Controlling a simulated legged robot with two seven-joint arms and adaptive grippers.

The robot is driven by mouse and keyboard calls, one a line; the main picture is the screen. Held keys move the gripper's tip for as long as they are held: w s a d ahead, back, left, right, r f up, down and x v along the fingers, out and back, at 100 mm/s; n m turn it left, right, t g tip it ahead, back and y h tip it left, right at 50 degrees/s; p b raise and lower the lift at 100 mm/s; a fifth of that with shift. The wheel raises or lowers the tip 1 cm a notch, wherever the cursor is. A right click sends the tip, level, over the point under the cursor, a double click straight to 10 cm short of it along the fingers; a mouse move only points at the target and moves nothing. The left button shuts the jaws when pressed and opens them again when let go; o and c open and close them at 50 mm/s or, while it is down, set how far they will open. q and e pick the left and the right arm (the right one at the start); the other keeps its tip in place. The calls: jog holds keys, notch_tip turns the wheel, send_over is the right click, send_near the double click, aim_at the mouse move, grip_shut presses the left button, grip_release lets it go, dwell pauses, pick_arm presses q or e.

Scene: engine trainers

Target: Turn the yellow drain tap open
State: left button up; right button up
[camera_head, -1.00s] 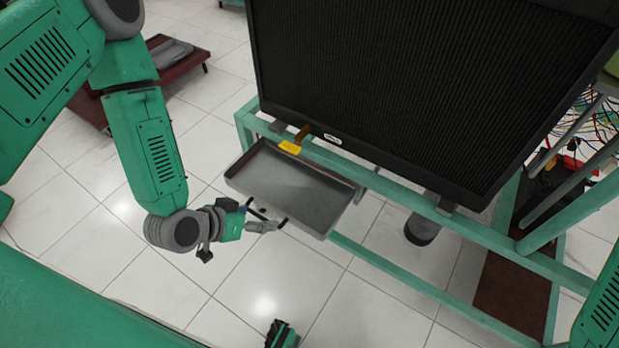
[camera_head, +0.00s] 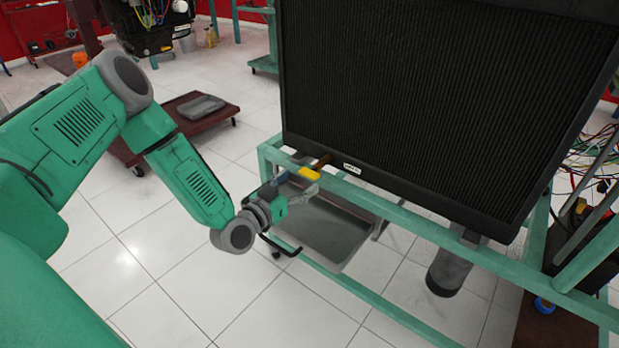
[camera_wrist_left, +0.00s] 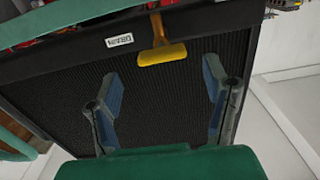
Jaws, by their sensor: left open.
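The yellow drain tap (camera_head: 310,173) sticks out on a brown stem from the lower edge of the black radiator (camera_head: 430,100), beside a small white label. In the left wrist view the yellow tap handle (camera_wrist_left: 162,54) lies crosswise, beyond the fingertips and between their lines. My left gripper (camera_head: 308,190) is close to the tap in the head view, just below it. Its two fingers stand wide apart in the left wrist view (camera_wrist_left: 160,72), with nothing between them. I see no contact with the tap. My right gripper is not in view.
A grey metal tray (camera_head: 330,232) hangs below the tap on the green frame (camera_head: 400,215). A dark red trolley (camera_head: 180,140) stands on the tiled floor behind my left arm. Coloured wires (camera_head: 592,150) and a grey cylinder (camera_head: 452,270) are at the right.

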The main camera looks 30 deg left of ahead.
aim_at(306, 176)
pick_arm(q)
jog(key=w, duration=0.4)
jog(key=shift+d+b, duration=0.2)
jog(key=shift+b, duration=0.2)
jog(key=shift+w+a+f, duration=0.15)
jog(key=shift+w+a, duration=0.25)
jog(key=shift+w, duration=0.05)
jog(key=shift+d, duration=0.35)
jog(key=c, duration=1.2)
jog(key=shift+o, duration=0.2)
